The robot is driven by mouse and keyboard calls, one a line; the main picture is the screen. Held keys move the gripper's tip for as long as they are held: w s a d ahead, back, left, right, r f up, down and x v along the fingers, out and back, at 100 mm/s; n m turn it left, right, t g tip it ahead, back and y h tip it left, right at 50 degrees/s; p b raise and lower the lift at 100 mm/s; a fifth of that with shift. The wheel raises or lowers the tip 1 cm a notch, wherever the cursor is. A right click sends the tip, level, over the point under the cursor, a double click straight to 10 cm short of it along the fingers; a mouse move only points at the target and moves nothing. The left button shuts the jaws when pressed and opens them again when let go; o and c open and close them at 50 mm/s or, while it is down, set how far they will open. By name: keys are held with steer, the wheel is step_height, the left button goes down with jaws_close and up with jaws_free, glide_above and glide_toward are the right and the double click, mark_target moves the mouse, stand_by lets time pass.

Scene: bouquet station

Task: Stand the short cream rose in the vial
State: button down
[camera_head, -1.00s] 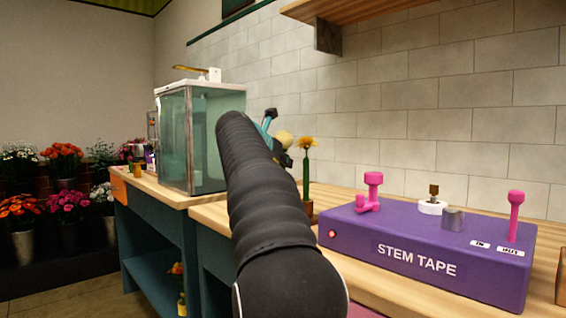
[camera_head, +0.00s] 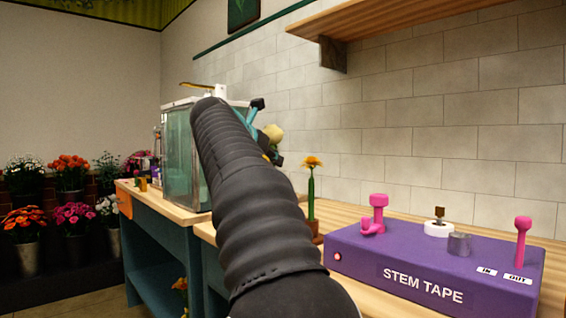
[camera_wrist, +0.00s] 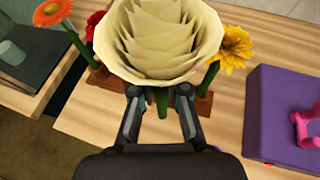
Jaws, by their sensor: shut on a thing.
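The cream rose (camera_wrist: 165,38) fills the top middle of the wrist view, its bloom facing the camera. My gripper (camera_wrist: 160,95) is shut on its green stem just under the bloom. In the head view the cream bloom (camera_head: 273,134) shows beside my gripper (camera_head: 262,150), partly hidden by my arm, above the bench. I cannot make out the vial in either view; the bloom and my arm cover much of the bench.
A yellow flower (camera_head: 312,163) stands upright in a brown holder (camera_head: 315,228). The wrist view also shows an orange flower (camera_wrist: 51,13) and a red flower (camera_wrist: 95,25). The purple stem tape machine (camera_head: 430,265) is right; a glass tank (camera_head: 180,155) is left.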

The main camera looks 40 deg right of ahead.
steer(key=s+a, duration=0.4)
steer(key=a, duration=0.5)
step_height(320, 180, up, 7)
steer(key=p, duration=0.1)
steer(key=shift+p, duration=0.4)
